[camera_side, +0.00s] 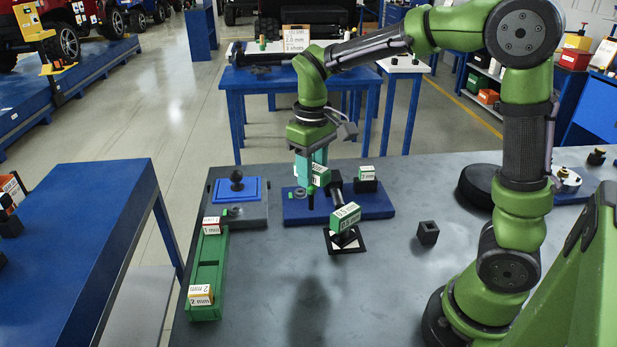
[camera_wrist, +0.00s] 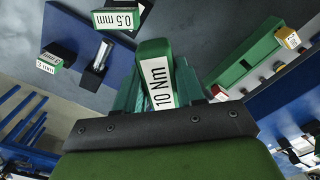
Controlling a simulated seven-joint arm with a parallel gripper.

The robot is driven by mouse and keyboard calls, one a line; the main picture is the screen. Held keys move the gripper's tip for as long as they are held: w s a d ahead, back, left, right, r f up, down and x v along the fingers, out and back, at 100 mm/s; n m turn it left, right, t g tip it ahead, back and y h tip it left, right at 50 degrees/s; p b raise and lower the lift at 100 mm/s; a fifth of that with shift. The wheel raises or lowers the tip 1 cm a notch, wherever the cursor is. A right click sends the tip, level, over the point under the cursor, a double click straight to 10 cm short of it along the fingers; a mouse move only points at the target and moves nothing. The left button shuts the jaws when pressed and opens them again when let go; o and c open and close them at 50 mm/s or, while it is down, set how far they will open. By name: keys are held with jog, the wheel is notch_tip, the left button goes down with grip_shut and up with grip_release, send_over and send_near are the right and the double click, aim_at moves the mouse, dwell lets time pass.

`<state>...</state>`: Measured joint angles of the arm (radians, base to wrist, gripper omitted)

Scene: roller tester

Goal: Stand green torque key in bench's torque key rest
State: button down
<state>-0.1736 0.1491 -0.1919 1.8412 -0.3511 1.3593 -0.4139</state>
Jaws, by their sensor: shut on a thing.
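My gripper (camera_side: 312,170) is shut on the green torque key (camera_side: 320,177), above the blue board on the bench. In the wrist view the key (camera_wrist: 158,82) shows a white label reading "10 Nm" between the teal fingers. A dark thin shank seems to hang below it; its tip is hard to make out. A small black hollow block (camera_side: 428,233) stands alone on the grey bench, right of the board and apart from the key. It looks like a rest, but no label shows which rest is the torque key's.
A green tray (camera_side: 207,262) with labelled blocks lies left. The front middle of the bench is clear.

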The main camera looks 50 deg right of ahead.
jog(key=s+d+r+m, duration=0.1)
jog(key=s+d+m, duration=0.3)
jog(key=s+d, duration=0.4)
jog(key=s+d+r+m, duration=0.1)
jog(key=s+d+m, duration=0.3)
jog(key=d, duration=0.6)
jog(key=s+d+f+m, duration=0.1)
jog(key=s+f, duration=0.1)
jog(key=s, duration=0.6)
jog(key=shift+s, duration=0.3)
jog(key=shift+f, duration=2.9)
jog(key=shift+f, duration=0.25)
